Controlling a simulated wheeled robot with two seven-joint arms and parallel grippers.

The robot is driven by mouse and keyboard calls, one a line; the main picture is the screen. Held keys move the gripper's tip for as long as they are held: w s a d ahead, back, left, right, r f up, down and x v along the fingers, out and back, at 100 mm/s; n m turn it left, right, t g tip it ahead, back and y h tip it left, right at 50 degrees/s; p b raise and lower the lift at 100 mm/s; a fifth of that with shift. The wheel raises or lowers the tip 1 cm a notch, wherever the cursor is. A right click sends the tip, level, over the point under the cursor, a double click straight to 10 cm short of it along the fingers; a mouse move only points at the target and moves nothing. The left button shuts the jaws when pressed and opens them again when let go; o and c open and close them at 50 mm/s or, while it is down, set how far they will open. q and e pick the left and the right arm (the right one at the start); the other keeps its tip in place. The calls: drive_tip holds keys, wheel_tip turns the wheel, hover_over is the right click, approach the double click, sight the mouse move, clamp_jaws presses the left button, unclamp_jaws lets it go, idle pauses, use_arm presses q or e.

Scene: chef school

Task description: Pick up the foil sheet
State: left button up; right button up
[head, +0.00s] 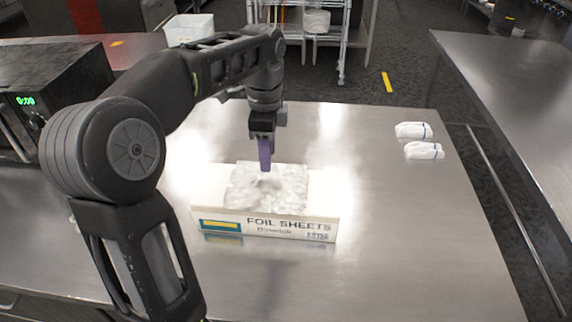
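The foil sheet (285,194) is a crinkled silvery-white sheet lying on top of a box (265,226) labelled "FOIL SHEETS". The box rests on the steel table in the middle of the head view. My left gripper (265,168) points straight down with its tips at the foil, towards its back left part. The fingers overlap in this view, so I cannot tell whether they are open or shut on the foil. My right gripper is not in view.
The steel table (420,240) has free room to the right of the box. Two white wrapped items (424,151) lie at its right edge. A black appliance (55,95) stands at the left. A white bin (190,29) sits behind it. Another steel table (510,85) stands across a gap.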

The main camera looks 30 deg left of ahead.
sight(267, 179)
use_arm(q)
drive_tip(key=shift+w+r, duration=0.1)
drive_tip(key=shift+s, duration=0.25)
drive_tip(key=shift+w+f, duration=0.1)
drive_tip(key=shift+f, duration=1.2)
drive_tip(key=shift+a+f, duration=0.1)
drive_tip(key=shift+f+p, duration=0.3)
drive_tip(key=shift+p, duration=0.1)
wheel_tip(267, 179, down, 4)
drive_tip(key=shift+a+f+p, duration=0.15)
drive_tip(key=shift+f+p, duration=0.05)
drive_tip(key=shift+p, duration=0.3)
drive_tip(key=shift+c, duration=0.6)
